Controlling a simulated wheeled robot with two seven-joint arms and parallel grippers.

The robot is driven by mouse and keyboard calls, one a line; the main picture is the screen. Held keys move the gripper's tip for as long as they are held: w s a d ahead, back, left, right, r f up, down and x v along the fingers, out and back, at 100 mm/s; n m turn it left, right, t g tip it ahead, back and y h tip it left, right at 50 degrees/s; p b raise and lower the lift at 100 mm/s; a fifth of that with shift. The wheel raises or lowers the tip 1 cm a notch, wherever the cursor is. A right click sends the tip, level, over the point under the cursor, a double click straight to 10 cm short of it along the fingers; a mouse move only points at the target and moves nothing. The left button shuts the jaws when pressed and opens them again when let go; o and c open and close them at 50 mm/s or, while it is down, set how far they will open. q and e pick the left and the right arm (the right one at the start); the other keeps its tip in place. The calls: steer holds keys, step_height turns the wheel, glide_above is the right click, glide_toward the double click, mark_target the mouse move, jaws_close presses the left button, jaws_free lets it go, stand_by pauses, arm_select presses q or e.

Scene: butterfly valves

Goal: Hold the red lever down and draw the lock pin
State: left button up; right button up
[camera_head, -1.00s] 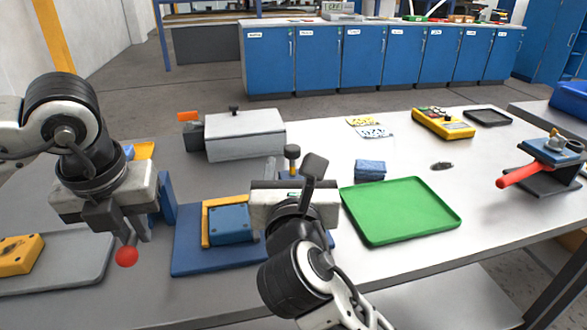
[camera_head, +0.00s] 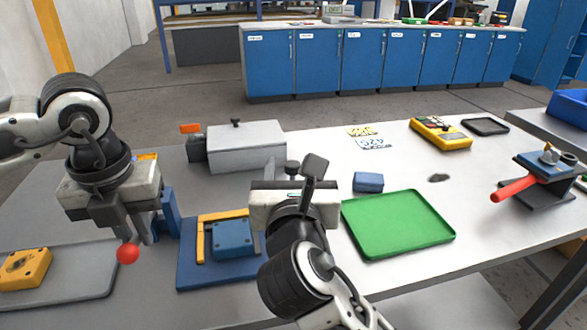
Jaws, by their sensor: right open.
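A red ball knob (camera_head: 127,253) shows at the lower end of my left gripper (camera_head: 126,232), beside a blue upright bracket (camera_head: 166,215). The dark fingers overlap the knob's stem, so I cannot tell whether they are shut on it. A blue block (camera_head: 232,240) sits on the plate.
A green tray (camera_head: 400,225) lies right of my right arm. A grey box (camera_head: 245,146) with an orange tab stands behind. A red-handled valve (camera_head: 515,188) is at the far right. A yellow box (camera_head: 25,270) lies on a grey tray (camera_head: 75,275) at left.

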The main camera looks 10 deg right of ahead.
arm_select(q)
steer(key=o, duration=0.5)
steer(key=shift+s, duration=0.15)
steer(key=shift+r+p, duration=1.75)
steer(key=shift+r, duration=1.8)
steer(key=shift+f, duration=0.1)
